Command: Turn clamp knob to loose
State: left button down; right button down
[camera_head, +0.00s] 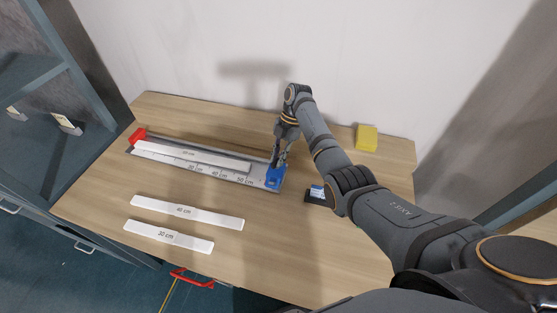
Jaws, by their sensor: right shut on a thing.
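The grey measuring track (202,171) with length marks lies across the wooden table. A red end block (138,135) sits at its left end and a blue clamp block (274,179) at its right end. A white strip (190,156) lies along the track. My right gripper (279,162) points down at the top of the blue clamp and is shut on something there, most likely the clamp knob. The fingers and arm hide the knob, so its turn position cannot be told. My left gripper is not in view.
White strips marked 40 cm (187,212) and 30 cm (168,236) lie in front of the track. A yellow block (366,138) stands at the back right. A small dark item with a blue-white top (317,193) lies right of the clamp. The front middle of the table is clear.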

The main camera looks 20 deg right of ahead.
jog(key=shift+n, duration=0.4)
jog(key=c, duration=1.3)
grip_release()
jog(key=v, duration=0.7)
jog(key=shift+w+r, duration=0.15)
jog(key=shift+r, duration=0.05)
jog(key=shift+f, duration=0.1)
